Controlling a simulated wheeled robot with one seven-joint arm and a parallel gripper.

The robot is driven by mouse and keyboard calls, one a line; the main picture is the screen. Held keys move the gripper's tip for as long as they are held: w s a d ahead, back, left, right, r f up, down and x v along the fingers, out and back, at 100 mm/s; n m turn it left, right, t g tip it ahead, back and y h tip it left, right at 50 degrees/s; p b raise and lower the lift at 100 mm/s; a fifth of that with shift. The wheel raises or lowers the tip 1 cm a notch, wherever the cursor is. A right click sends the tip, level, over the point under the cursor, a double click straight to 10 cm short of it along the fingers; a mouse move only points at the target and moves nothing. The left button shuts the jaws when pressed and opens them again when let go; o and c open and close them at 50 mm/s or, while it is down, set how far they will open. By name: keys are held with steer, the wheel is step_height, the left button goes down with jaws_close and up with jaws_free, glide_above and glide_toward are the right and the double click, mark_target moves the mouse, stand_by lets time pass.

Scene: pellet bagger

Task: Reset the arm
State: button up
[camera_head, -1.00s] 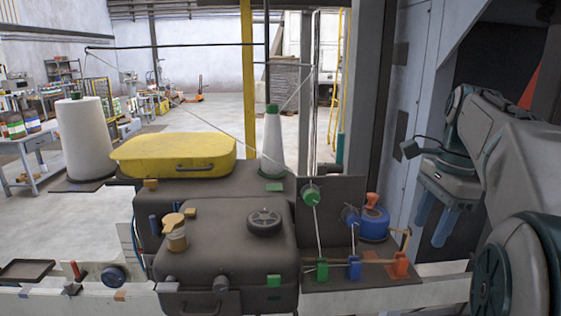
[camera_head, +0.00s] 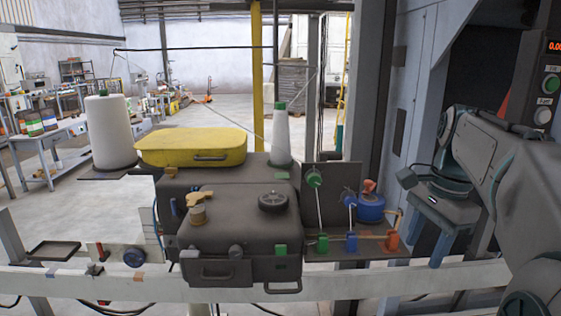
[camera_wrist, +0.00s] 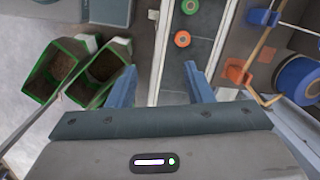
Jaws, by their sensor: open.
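My gripper (camera_head: 424,243) hangs at the right of the head view, to the right of the sewing machine's thread guides, with its fingers pointing down. In the wrist view my gripper (camera_wrist: 162,84) shows two blue fingers spread apart with nothing between them. Beyond the fingertips lies a dark strip with an orange ring (camera_wrist: 182,39) and a green ring (camera_wrist: 190,6). My arm comes in from the right edge of the head view.
A dark machine (camera_head: 238,228) with a yellow cover (camera_head: 190,147) and white thread cones (camera_head: 111,133) fills the middle. A blue spool (camera_head: 370,208) is left of my gripper. Green-rimmed bins (camera_wrist: 58,70) stand below left in the wrist view. A control panel (camera_head: 546,95) is at right.

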steer(key=s+a+f+n+t, duration=0.1)
steer(key=s+a+f+n, duration=0.4)
steer(key=f+n, duration=0.2)
steer(key=s+a+f+n+t+h, duration=0.1)
steer(key=s+a+f+n, duration=0.4)
steer(key=s+f+n, duration=0.1)
step_height(320, 180, down, 2)
steer(key=shift+a+f+n, duration=0.1)
steer(key=shift+a+n, duration=0.2)
steer(key=shift+n, duration=0.3)
